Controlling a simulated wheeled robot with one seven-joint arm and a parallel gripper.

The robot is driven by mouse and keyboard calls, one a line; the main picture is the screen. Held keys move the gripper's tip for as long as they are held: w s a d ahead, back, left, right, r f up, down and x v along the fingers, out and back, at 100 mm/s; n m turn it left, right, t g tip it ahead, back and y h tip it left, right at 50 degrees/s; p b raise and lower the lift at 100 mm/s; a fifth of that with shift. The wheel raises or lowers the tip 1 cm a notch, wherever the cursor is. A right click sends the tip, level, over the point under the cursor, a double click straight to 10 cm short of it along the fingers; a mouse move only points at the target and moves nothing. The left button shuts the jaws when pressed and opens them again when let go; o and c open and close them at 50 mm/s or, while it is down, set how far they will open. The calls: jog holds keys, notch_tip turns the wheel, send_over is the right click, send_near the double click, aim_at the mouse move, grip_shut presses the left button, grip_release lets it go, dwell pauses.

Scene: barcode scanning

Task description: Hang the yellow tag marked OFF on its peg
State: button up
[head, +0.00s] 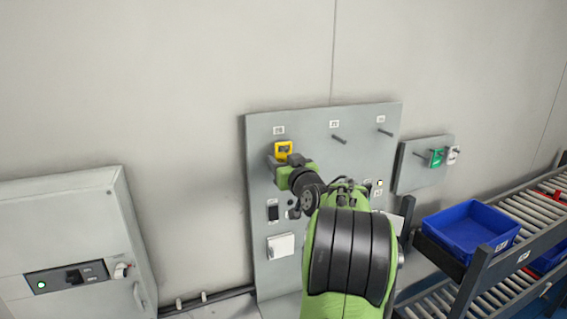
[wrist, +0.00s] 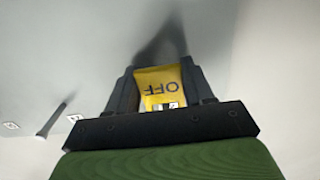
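The yellow tag (head: 283,146) is at the upper left of the grey wall panel (head: 258,220), just below the leftmost label. In the wrist view the tag (wrist: 158,88) shows OFF upside down and sits between the two dark fingers of my gripper (wrist: 160,90), which is shut on it. My gripper (head: 282,161) also shows in the head view, in front of the panel. The peg below the leftmost label is hidden, so I cannot tell whether the tag is around it. A bare middle peg (head: 339,139) and right peg (head: 385,132) stick out of the panel.
A smaller panel (head: 407,172) to the right carries a green tag (head: 437,158) and a white tag (head: 453,155). A blue bin (head: 465,228) stands on the roller rack at right. A grey cabinet (head: 70,215) with a green light stands at left.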

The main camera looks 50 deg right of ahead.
aim_at(284, 160)
jog(key=shift+c, duration=1.2)
jog(key=shift+r+b, duration=0.2)
jog(key=shift+b, duration=0.35)
jog(key=shift+s, duration=0.1)
jog(key=shift+b+v, duration=0.75)
jog(key=shift+b, duration=0.05)
jog(key=shift+s+a+b, duration=0.1)
jog(key=shift+b, duration=0.25)
jog(key=shift+s, duration=0.15)
jog(key=shift+b+v, duration=1.5)
jog(key=shift+v, duration=0.2)
